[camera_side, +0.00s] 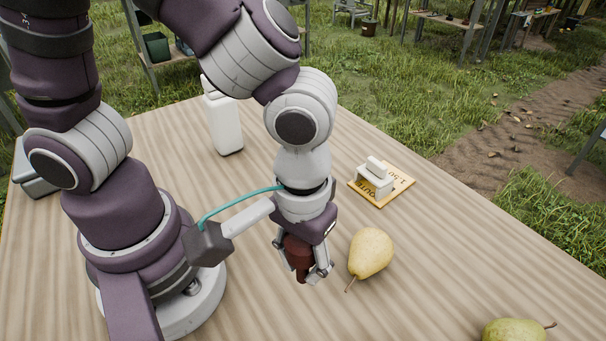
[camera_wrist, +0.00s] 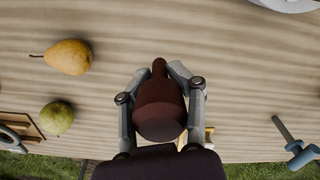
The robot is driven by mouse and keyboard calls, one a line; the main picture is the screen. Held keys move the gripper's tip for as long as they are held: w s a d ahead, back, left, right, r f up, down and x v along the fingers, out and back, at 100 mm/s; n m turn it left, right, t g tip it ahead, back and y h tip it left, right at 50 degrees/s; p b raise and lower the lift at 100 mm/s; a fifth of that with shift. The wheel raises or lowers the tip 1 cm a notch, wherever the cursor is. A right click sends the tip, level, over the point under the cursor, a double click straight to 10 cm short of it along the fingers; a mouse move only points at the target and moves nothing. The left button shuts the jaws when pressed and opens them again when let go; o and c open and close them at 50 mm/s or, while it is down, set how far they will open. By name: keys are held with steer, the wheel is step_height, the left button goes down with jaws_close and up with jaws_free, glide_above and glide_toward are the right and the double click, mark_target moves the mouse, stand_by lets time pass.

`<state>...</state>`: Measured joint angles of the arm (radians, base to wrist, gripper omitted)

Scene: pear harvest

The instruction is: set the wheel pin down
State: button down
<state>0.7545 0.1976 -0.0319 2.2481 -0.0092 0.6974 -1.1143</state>
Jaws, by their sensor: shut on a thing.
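The wheel pin appears to be the dark red-brown piece (camera_side: 298,252) between the fingers of my gripper (camera_side: 303,278). In the side view it points down and tapers toward its lower end. In the wrist view the pin (camera_wrist: 160,105) shows a broad, rounded near end and a narrow, knobbed far end. My gripper (camera_wrist: 160,85) is shut on its sides, with one finger along each side. The pin is over the wooden table (camera_side: 430,290); I cannot tell whether its tip touches the wood.
A yellow pear (camera_side: 370,252) lies just right of my gripper. A green pear (camera_side: 513,331) is at the front edge of the picture. A white block on a lettered wooden plate (camera_side: 398,190) and a white bottle (camera_side: 222,124) stand farther back. A blue-grey tool (camera_wrist: 288,135) shows in the wrist view.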

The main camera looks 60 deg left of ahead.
mark_target(300, 248)
steer(key=shift+m, duration=0.4)
steer(key=f, duration=0.5)
steer(key=s+d+f, duration=0.1)
steer(key=f, duration=0.2)
steer(key=shift+f, duration=0.1)
steer(key=shift+f, duration=0.1)
steer(key=c, duration=0.7)
jaws_free()
steer(key=shift+o, duration=0.2)
step_height(300, 248, up, 12)
steer(key=shift+r, duration=0.1)
steer(key=w+a+r+m+t, duration=0.1)
steer(key=a+r+t, duration=0.1)
steer(key=a, duration=0.5)
steer(key=w+a+r+m+t, duration=0.2)
steer(key=a+r, duration=0.3)
steer(key=a, duration=0.3)
steer(key=shift+w+r+t, duration=0.2)
steer(key=shift+r+t, duration=0.05)
steer(key=shift+t, duration=0.55)
